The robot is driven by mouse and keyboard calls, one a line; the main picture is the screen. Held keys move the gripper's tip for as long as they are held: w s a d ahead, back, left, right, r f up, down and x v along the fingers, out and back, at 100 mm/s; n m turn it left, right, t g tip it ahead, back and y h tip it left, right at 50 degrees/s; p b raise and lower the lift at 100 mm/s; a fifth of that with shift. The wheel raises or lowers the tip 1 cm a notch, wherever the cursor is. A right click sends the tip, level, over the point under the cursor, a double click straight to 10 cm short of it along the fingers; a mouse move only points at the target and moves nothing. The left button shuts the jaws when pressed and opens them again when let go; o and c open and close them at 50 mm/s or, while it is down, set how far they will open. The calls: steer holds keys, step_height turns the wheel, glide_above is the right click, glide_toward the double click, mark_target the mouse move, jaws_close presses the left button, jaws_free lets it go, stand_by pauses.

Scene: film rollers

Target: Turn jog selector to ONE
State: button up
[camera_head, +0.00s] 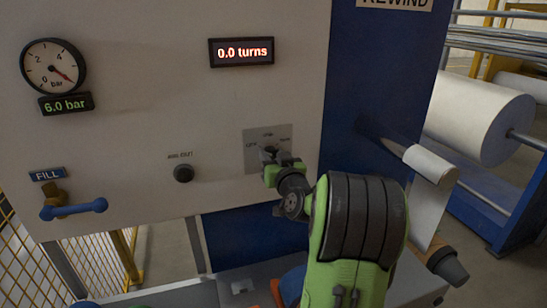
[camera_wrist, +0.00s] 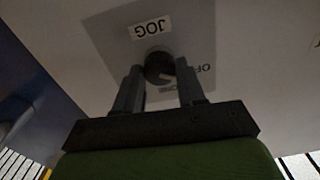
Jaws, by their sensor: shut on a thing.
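The jog selector is a dark round knob (camera_wrist: 159,62) on a grey square plate (camera_wrist: 112,40), with a JOG label (camera_wrist: 150,27) beside it. In the wrist view the lettering is upside down, with OFF to the right and what looks like ONE below the knob. A pale mark shows at the knob's lower right edge; its exact setting is hard to tell. My gripper (camera_wrist: 159,74) is shut on the knob, one finger on each side. In the head view the plate (camera_head: 282,132) shows above my gripper (camera_head: 271,156), which hides most of the knob.
On the same white panel are a black button (camera_head: 183,173), a pressure gauge (camera_head: 53,67), a display (camera_head: 241,52) reading 0.0 turns, and a blue FILL lever (camera_head: 75,209). A blue post (camera_head: 373,75) and a white film roll (camera_head: 478,115) stand to the right.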

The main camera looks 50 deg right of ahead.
steer(key=shift+m, duration=0.3)
steer(key=m+b, duration=0.2)
steer(key=m, duration=0.9)
stand_by(0.6)
steer(key=shift+f, duration=0.1)
steer(key=o, duration=1.1)
steer(key=shift+c, duration=0.2)
steer(key=b+v, duration=0.4)
steer(key=v, duration=1.1)
steer(key=shift+s, duration=0.4)
